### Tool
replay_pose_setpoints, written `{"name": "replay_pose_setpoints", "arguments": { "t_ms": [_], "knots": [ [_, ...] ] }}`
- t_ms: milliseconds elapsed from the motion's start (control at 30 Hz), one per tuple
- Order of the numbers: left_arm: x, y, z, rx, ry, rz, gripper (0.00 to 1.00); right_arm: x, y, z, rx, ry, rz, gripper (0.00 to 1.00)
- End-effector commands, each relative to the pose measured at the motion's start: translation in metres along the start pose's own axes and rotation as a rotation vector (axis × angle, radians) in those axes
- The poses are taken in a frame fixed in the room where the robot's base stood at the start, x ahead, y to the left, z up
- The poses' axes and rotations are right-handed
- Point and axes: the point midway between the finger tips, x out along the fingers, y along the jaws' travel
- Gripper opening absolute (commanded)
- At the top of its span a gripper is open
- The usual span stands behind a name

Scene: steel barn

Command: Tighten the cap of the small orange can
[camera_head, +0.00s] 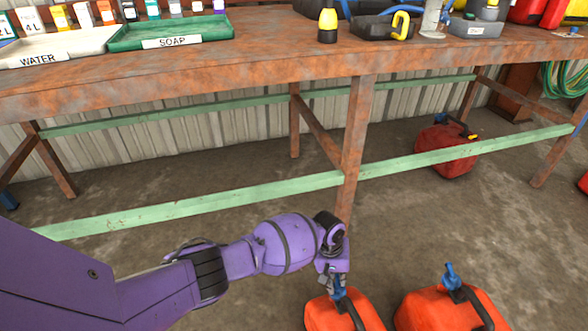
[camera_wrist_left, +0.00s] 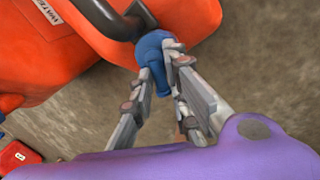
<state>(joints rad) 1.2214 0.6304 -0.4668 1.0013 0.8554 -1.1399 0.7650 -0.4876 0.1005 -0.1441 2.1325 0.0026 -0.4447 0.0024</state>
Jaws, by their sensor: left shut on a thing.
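The small orange can (camera_head: 370,308) stands on the floor at the bottom of the head view, cut off by the frame edge. Its orange body also shows at the top of the left wrist view (camera_wrist_left: 190,15). My left gripper (camera_head: 336,283) is over this can. In the left wrist view its fingers are shut on the blue cap (camera_wrist_left: 153,52), one finger on each side. The cap's seat on the can is partly hidden, so I cannot tell how tight it sits. My right gripper is not in view.
Another orange can (camera_head: 440,312) with a blue cap stands close on the right. A red can (camera_head: 446,155) sits under the rusty workbench (camera_head: 250,62). A bench leg (camera_head: 357,140) and green rails (camera_head: 200,205) are just behind my left arm. Floor between is bare.

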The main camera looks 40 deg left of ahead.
Motion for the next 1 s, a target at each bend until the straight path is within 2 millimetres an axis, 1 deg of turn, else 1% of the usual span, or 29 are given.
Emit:
{"name": "replay_pose_setpoints", "arguments": {
  "t_ms": [33,100,700,1000],
  "knots": [
    [-0.002,0.009,-0.001,0.041,-0.008,0.01,0.0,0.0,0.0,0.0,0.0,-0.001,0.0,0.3],
    [-0.001,0.01,-0.001,0.107,-0.021,0.01,0.0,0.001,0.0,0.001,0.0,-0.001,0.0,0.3],
    [0.003,0.019,0.002,0.665,-0.133,0.008,0.0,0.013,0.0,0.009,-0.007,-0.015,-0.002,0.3],
    [0.004,0.023,0.005,0.896,-0.179,0.007,0.0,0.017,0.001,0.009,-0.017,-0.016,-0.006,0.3]
  ]
}}
